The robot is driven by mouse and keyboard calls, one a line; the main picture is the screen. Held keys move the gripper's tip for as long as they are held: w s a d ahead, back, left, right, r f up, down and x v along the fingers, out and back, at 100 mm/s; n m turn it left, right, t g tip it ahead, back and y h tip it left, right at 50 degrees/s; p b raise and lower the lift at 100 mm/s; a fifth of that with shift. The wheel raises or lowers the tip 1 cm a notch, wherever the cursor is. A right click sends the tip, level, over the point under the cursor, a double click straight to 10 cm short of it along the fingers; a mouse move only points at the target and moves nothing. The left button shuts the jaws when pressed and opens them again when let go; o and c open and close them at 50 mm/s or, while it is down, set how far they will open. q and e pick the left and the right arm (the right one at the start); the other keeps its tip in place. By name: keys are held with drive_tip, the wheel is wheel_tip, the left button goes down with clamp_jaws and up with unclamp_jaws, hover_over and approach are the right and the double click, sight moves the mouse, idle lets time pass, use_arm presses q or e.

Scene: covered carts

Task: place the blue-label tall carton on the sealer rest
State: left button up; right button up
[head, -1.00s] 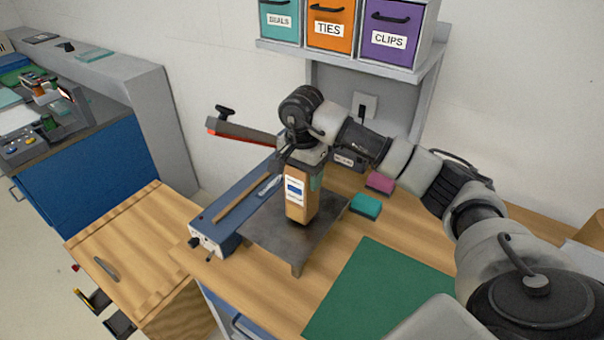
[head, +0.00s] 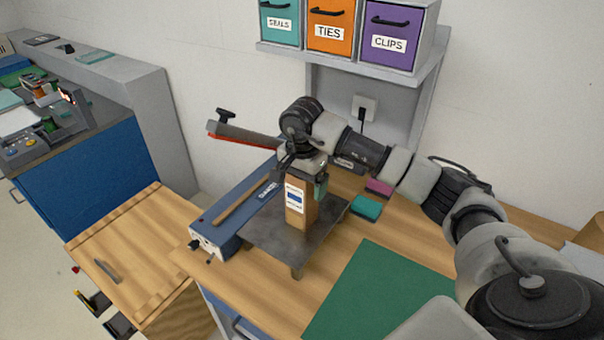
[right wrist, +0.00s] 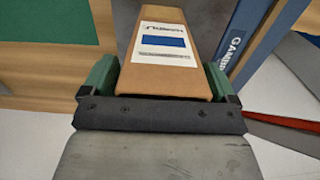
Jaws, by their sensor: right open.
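The blue-label tall carton (head: 297,215) is brown with a white and blue label. It stands upright on the grey metal sealer rest (head: 266,237), in front of the blue sealer body (head: 218,232). My right gripper (head: 307,186) is open around the carton's upper part. In the right wrist view the carton (right wrist: 172,75) lies between the two green fingers of the gripper (right wrist: 160,84), and I cannot tell whether either finger touches it. The carton's top is hidden by the gripper in the head view. My left gripper is not in view.
The sealer's raised arm (head: 245,135) is just left of my right wrist. A teal block (head: 366,207) and a pink block (head: 379,187) lie to the right. A green mat (head: 380,290) is clear. Labelled bins (head: 330,25) sit on a shelf above.

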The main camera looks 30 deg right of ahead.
wheel_tip(320, 180, up, 8)
drive_tip(key=b, duration=0.2)
drive_tip(key=shift+f+b, duration=0.25)
drive_tip(key=shift+b, duration=0.1)
wheel_tip(320, 180, up, 5)
drive_tip(key=shift+f, duration=0.1)
drive_tip(key=shift+f, duration=0.1)
